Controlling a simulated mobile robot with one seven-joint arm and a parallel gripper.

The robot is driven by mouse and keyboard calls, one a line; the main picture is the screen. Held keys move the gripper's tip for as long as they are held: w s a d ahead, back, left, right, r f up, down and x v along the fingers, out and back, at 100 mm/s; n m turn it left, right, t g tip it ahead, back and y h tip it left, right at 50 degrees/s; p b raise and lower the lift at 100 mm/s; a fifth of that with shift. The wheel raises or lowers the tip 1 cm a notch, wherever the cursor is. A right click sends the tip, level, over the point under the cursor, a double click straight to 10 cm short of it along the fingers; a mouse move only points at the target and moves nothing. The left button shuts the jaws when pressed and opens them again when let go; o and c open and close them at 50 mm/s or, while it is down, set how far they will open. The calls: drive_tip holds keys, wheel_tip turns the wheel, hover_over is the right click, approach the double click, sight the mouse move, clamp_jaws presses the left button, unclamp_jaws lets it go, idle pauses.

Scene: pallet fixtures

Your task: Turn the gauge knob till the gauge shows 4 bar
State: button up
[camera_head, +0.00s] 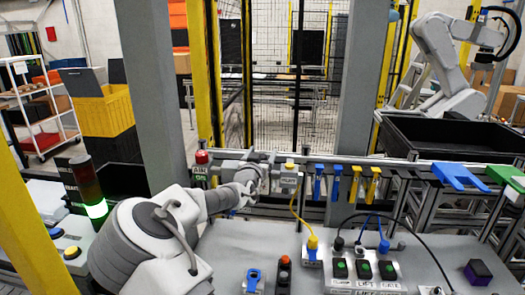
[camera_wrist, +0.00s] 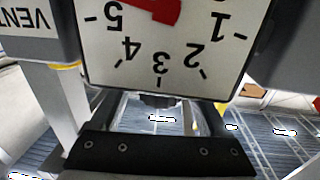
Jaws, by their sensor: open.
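The gauge (camera_wrist: 160,45) fills the upper wrist view, its white face upside down with numerals from 1 to 5 visible. Part of a red needle (camera_wrist: 158,10) shows at the top edge; its full length is cut off, so I cannot tell the reading. A small dark part, perhaps the gauge knob (camera_wrist: 157,101), sits under the gauge's lower edge. My gripper (camera_wrist: 158,120) is open around the space below it; contact with the knob is unclear. In the head view, my gripper (camera_head: 252,180) is at the fixture rail, and the gauge face cannot be made out.
A box marked VENT (camera_wrist: 30,30) stands beside the gauge in the wrist view. A lit green stack light (camera_head: 95,208) stands left of my arm. Green-button boxes (camera_head: 363,269) occupy the front bench.

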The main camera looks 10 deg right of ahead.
drive_tip(key=shift+w+d, duration=0.15)
drive_tip(key=shift+w, duration=0.2)
clamp_jaws()
